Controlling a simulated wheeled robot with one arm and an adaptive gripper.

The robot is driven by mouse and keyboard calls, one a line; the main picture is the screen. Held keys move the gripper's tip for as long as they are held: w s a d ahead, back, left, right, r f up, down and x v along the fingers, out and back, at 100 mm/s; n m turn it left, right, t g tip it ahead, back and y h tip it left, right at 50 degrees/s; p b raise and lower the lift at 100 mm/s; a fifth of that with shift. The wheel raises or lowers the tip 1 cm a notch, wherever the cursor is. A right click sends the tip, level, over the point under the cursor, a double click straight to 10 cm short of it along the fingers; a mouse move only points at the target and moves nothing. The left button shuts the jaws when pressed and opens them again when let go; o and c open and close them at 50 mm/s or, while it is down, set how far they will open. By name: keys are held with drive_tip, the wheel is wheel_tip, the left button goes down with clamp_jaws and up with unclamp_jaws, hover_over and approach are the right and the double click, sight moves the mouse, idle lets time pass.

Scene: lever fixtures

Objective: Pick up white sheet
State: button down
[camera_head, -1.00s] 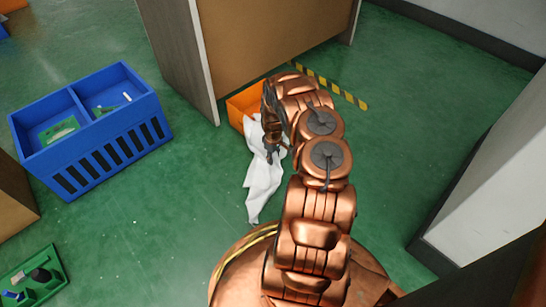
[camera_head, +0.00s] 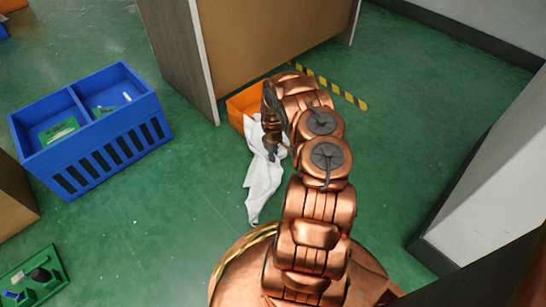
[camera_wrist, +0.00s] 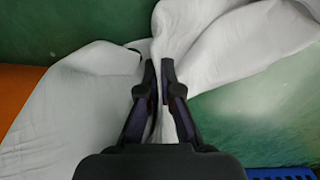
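The white sheet (camera_head: 264,182) lies crumpled and long from the edge of an orange bin (camera_head: 244,105) down toward my base. My gripper (camera_head: 271,152) is over the sheet's upper part, pointing down. In the wrist view the white sheet (camera_wrist: 75,110) spreads on both sides of my gripper (camera_wrist: 159,68). The fingers are close together, with a narrow fold of the sheet pinched between them. My arm hides part of the sheet and the bin in the head view.
A blue two-part crate (camera_head: 100,140) stands on the green floor at the left. A brown panel (camera_head: 265,45) rises behind the bin. A green tray (camera_head: 32,280) is at lower left. A white block (camera_head: 495,190) stands at the right. The floor between crate and sheet is clear.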

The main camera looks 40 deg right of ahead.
wheel_tip(320, 180, up, 12)
drive_tip(key=p, duration=1)
wheel_tip(320, 180, up, 27)
drive_tip(key=p, duration=1.1)
drive_tip(key=shift+p, duration=0.4)
